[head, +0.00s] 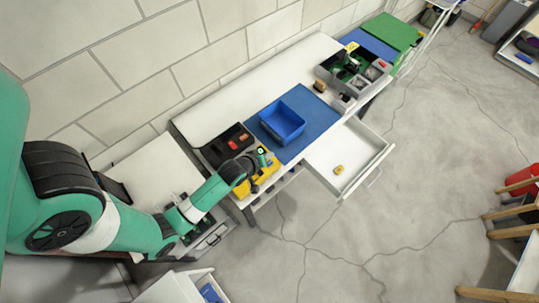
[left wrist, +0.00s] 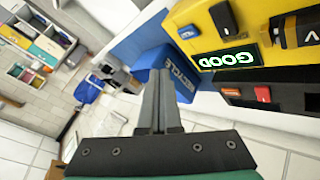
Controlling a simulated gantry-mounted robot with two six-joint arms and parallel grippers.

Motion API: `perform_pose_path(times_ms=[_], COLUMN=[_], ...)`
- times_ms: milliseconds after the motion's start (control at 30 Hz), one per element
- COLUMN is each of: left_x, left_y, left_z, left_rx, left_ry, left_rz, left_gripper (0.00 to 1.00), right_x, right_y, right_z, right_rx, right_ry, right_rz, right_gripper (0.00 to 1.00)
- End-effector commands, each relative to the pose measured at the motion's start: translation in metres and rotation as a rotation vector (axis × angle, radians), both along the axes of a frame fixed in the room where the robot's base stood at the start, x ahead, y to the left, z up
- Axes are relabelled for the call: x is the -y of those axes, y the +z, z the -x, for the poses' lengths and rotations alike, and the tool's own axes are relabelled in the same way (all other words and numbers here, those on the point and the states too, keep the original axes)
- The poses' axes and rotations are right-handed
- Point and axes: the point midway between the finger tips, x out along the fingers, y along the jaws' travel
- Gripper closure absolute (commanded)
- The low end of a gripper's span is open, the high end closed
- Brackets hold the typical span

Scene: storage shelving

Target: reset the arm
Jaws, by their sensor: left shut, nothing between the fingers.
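My left arm comes in from the left in the head view, and its gripper (head: 262,157) is above the near end of the workbench, by a yellow device (head: 268,176). In the left wrist view the left gripper (left wrist: 160,72) has its two grey fingers together, with nothing between them. The yellow device (left wrist: 215,35) is to the right of the fingers and carries a lit green GOOD display (left wrist: 230,58). A blue bin marked RECYCLE (left wrist: 180,85) shows behind the fingers. My right gripper is in neither view.
The bench has a blue mat (head: 318,122) with an empty-looking blue bin (head: 282,122). A black tray (head: 226,147) is near the arm. An open drawer (head: 375,160) holds a small yellow item (head: 339,169). The concrete floor (head: 400,230) beyond is largely clear.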

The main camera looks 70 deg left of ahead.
Motion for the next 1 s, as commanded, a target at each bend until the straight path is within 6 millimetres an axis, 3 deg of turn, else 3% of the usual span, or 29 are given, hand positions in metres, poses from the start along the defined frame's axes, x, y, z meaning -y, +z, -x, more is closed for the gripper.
perform_pose_path(times_ms=[633, 733, 867, 967, 1000], left_x=[0.000, 0.005, 0.011, 0.019, 0.025], left_y=[0.000, 0.008, 0.053, 0.117, 0.146], left_z=[0.000, -0.008, -0.054, -0.104, -0.124], left_rx=[0.000, 0.010, 0.089, 0.210, 0.266], left_ry=[0.000, -0.021, -0.077, -0.131, -0.153], left_rz=[0.000, -0.005, -0.038, -0.080, -0.096], left_gripper=[1.00, 1.00, 1.00, 1.00, 1.00], right_x=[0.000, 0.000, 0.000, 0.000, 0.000], right_y=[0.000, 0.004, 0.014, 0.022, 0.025], right_z=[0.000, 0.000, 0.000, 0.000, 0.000], right_rx=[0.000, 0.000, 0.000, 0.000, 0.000], right_ry=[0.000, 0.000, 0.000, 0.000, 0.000], right_rz=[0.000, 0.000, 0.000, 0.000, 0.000], right_gripper=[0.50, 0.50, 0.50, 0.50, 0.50])
